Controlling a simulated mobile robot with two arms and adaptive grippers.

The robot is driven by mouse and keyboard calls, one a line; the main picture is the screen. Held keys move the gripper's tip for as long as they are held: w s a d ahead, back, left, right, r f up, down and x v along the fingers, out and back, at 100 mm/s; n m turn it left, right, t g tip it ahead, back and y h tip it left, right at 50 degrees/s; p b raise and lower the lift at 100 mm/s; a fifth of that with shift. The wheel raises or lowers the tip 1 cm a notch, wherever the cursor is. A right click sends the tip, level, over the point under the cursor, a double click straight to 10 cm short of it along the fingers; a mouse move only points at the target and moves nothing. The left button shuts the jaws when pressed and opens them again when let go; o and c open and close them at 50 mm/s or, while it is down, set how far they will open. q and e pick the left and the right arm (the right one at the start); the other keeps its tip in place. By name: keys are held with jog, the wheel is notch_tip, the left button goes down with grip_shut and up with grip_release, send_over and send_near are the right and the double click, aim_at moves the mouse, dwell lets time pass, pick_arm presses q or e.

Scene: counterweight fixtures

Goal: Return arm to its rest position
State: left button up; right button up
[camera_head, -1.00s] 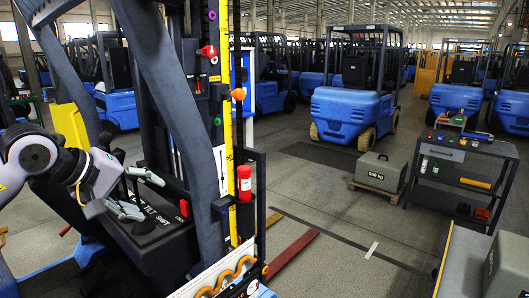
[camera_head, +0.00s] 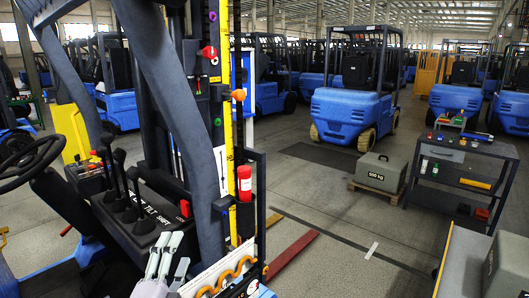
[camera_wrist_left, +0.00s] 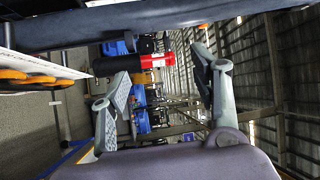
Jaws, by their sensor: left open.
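My left gripper (camera_head: 165,262) is low in the head view, at the bottom edge, just in front of the lever console (camera_head: 155,212) and left of the white panel with orange wavy parts (camera_head: 215,285). Its grey fingers point up. In the left wrist view the gripper (camera_wrist_left: 160,70) is open, its two fingers spread wide with nothing held between them. Black levers (camera_head: 120,185) stand upright on the console, clear of the fingers. My left arm is mostly out of the head view. My right gripper is not in view.
A red cylinder (camera_head: 244,184) is fixed beside the yellow scale on the mast (camera_head: 229,130). The steering wheel (camera_head: 30,160) is at left. A grey 500 kg weight (camera_head: 380,172) sits on a pallet, beside a tool cart (camera_head: 460,165). Floor between is mostly clear.

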pick_arm(q)
jog(key=s+a+f+n+g+y, duration=0.1)
jog(key=s+a+f+n+g, duration=0.1)
jog(key=s+f+n+g, duration=0.3)
jog(key=s+a+f+n+y, duration=0.1)
jog(key=f+n+y, duration=0.1)
jog(key=f, duration=0.6)
jog(key=s+f+n+g+h, duration=0.1)
jog(key=s+f+n+g, duration=0.4)
jog(key=s+f, duration=0.5)
jog(key=s+f+n+g, duration=0.3)
jog(key=s+f+g, duration=0.35)
jog(key=s, duration=0.55)
notch_tip(320, 180, down, 30)
jog(key=s+g+b, duration=0.1)
jog(key=s+b, duration=0.1)
jog(key=b, duration=0.3)
jog(key=s+a+f+b, duration=0.1)
jog(key=s+f+b, duration=0.1)
jog(key=s+f, duration=0.6)
jog(key=s+a+f+g+b, duration=0.1)
jog(key=s+f+b, duration=0.1)
jog(key=s+f, duration=0.6)
notch_tip(320, 180, down, 5)
jog(key=shift+s+a+f+b, duration=0.1)
jog(key=shift+s+a+b, duration=0.05)
jog(key=shift+s+b, duration=0.15)
